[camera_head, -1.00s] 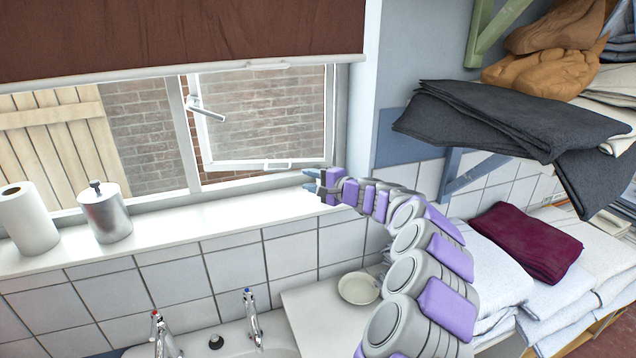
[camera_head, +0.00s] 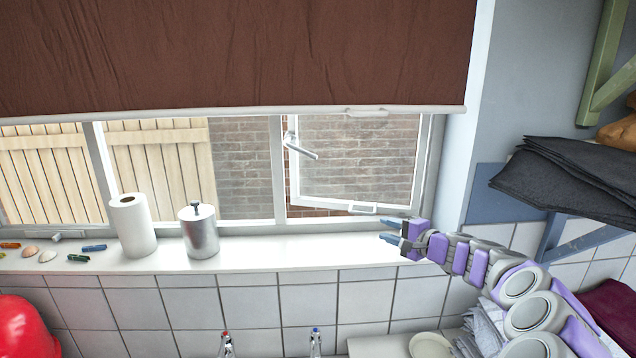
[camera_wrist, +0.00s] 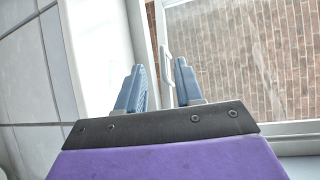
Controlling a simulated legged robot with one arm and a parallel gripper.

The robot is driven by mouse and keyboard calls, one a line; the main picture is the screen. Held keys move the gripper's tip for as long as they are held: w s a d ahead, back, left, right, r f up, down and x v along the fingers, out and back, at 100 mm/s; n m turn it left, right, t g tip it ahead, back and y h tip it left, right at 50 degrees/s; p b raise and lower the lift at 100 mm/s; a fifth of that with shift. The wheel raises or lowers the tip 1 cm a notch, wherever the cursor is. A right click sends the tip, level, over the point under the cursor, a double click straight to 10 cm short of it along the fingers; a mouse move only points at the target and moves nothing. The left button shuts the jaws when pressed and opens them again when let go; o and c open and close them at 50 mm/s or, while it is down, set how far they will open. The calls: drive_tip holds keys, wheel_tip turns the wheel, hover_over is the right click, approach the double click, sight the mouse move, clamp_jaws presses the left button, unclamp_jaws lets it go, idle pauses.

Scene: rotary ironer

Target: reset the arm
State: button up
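My gripper (camera_head: 389,231) is at the end of my purple and grey arm, over the right end of the white window sill (camera_head: 330,254). Its two blue fingers stand apart with nothing between them. In the wrist view my gripper (camera_wrist: 158,88) also shows open and empty, with the window pane and brick wall beyond. The fingers are close to the lower right corner of the window frame (camera_head: 425,180). I cannot tell whether they touch it.
A paper towel roll (camera_head: 133,228), a metal canister (camera_head: 199,232) and small items stand on the sill. A brown blind (camera_head: 230,55) hangs above. Dark folded cloth (camera_head: 570,178) lies at right. A white bowl (camera_head: 430,346) and taps (camera_head: 315,342) are below. A red object (camera_head: 25,328) is lower left.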

drive_tip(key=s+a+r+n+g+y, duration=0.1)
drive_tip(key=s+a+r+n+g, duration=0.1)
drive_tip(key=s+a, duration=0.35)
drive_tip(key=s+a+r+n+g+y, duration=0.2)
drive_tip(key=s+a+n, duration=0.1)
drive_tip(key=a, duration=0.5)
drive_tip(key=s+a+f+n+g+h, duration=0.1)
drive_tip(key=s+a+n+g, duration=0.15)
drive_tip(key=s+a, duration=0.4)
drive_tip(key=s+a+f+n+g+h, duration=0.1)
drive_tip(key=s+a+n+g, duration=0.2)
drive_tip(key=s, duration=0.6)
drive_tip(key=s+d+f+n+g+h, duration=0.1)
drive_tip(key=s+f+h, duration=0.15)
drive_tip(key=s, duration=0.55)
drive_tip(key=s+d+f+n+g+h, duration=0.1)
drive_tip(key=s+d+f+g+h, duration=0.15)
drive_tip(key=s, duration=0.45)
drive_tip(key=s+d+f+g+h, duration=0.1)
drive_tip(key=s+f, duration=0.3)
drive_tip(key=s, duration=0.4)
drive_tip(key=s+d+f+g+h, duration=0.1)
drive_tip(key=s+d+f+h, duration=0.2)
drive_tip(key=s+d, duration=0.5)
drive_tip(key=shift+s+f+h+b, duration=0.25)
drive_tip(key=shift+s+h, duration=0.35)
drive_tip(key=shift+s, duration=0.55)
